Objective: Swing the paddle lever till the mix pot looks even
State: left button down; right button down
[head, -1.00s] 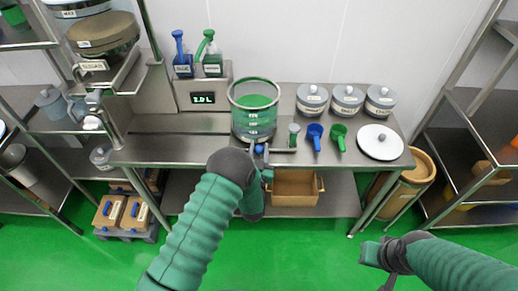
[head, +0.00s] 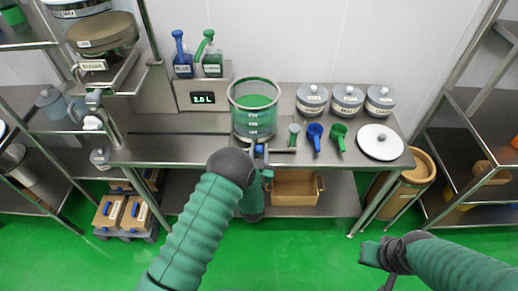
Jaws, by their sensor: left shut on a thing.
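The mix pot (head: 253,122) is a clear, marked vessel on the steel bench. Its contents look green, and from here the green looks even at the top. The paddle lever (head: 259,149) shows as a small blue part at the pot's front foot. My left gripper (head: 262,162) is at the lever, shut on it, with its fingers mostly hidden behind my wrist. My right gripper (head: 372,254) hangs over the green floor at the lower right, away from the bench; its jaw opening is unclear.
Blue and green scoops (head: 315,133) and a small grey-green one lie right of the pot. Several lidded canisters (head: 348,100) and a white round plate (head: 380,142) stand further right. Two bottles (head: 182,63) sit on the display unit (head: 203,98). Shelves flank both sides.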

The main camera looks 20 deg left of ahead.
dwell(0.5)
pick_arm(q)
jog(key=shift+s+a+f+m+h+b, duration=0.1)
jog(key=shift+s+a+m+h+b, duration=0.1)
jog(key=shift+a+m+h, duration=0.25)
jog(key=shift+s+a+f+m+h+b, duration=0.15)
jog(key=shift+a+m+h, duration=0.1)
jog(key=shift+a+h, duration=0.25)
jog(key=a+m+h+b, duration=0.1)
jog(key=a+h, duration=0.1)
jog(key=a+m+h+b, duration=0.1)
jog(key=a+m+h, duration=0.1)
jog(key=a+m+h+b, duration=0.1)
jog(key=a+h, duration=0.1)
jog(key=h, duration=0.1)
jog(key=shift+s, duration=0.3)
jog(key=shift+w+a+r+b, duration=0.15)
jog(key=shift+a+b, duration=0.15)
jog(key=shift+a, duration=0.35)
jog(key=shift+w+a+r+b, duration=0.1)
jog(key=shift+a+b, duration=0.2)
jog(key=shift+a, duration=0.3)
jog(key=shift+w+a, duration=0.2)
jog(key=shift+a, duration=0.2)
jog(key=c, duration=1)
grip_release()
